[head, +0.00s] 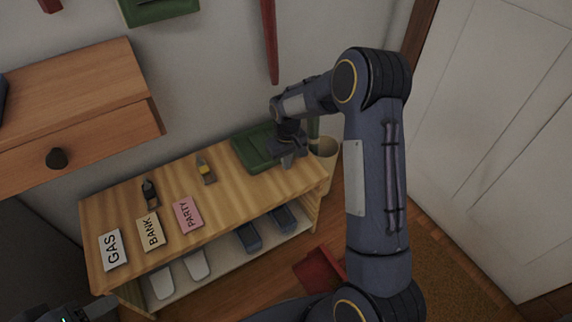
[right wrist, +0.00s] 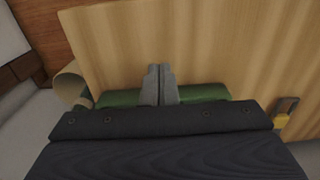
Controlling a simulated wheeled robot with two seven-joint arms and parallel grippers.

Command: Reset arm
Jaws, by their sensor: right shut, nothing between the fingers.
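My right gripper (head: 288,162) is over the right end of the wooden shelf top, at the green tray (head: 250,150). In the right wrist view its two grey fingers (right wrist: 158,72) are together with nothing between them. The green tray (right wrist: 205,93) shows just behind the fingers, partly hidden by the gripper body; I cannot tell whether they touch. Part of my left arm's end (head: 75,313) shows at the bottom left edge of the head view; its fingers are not clear.
Shoes (head: 248,237) sit below. A beige cup-like container (head: 326,148) stands by its right end. A drawer cabinet (head: 80,130) juts out left; a white door (head: 490,130) is right.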

